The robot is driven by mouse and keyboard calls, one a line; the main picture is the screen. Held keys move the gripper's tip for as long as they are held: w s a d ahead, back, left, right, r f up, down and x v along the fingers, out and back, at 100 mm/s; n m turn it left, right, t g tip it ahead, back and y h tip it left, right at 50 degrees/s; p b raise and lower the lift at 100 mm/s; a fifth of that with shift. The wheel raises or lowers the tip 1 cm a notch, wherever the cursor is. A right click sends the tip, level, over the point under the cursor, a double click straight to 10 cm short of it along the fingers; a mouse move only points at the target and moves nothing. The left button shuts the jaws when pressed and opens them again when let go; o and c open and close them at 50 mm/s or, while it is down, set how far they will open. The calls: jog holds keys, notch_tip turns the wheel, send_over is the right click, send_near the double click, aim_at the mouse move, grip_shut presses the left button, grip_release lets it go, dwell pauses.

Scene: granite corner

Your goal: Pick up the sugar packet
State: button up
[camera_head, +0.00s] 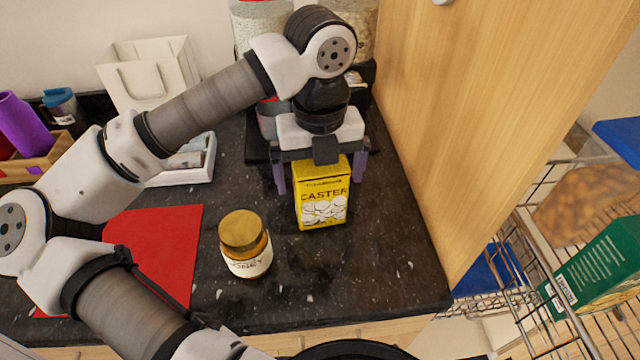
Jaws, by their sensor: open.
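The sugar packet (322,206) is a yellow box with "CASTER" in dark letters and white lump shapes on its front. It stands upright on the dark speckled counter. My gripper (320,184) points down from above, with one purple finger to the left of the packet's top and one to the right. Gaps show between the fingers and the packet, so the jaws are open. The gripper body hides part of the packet's top. I cannot tell exactly how far the fingers are from it in depth.
A honey jar (244,245) with a gold lid stands left of the packet. A red sheet (160,245) lies farther left. A wooden panel (470,110) rises close on the right. A wire rack (540,260) holds a green box (605,265). Counter (385,280) in front of the packet is clear.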

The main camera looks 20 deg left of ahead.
jog(key=shift+f, duration=0.1)
jog(key=shift+c, duration=0.4)
jog(key=c, duration=1.2)
jog(key=shift+c, duration=0.5)
jog(key=shift+r, duration=0.2)
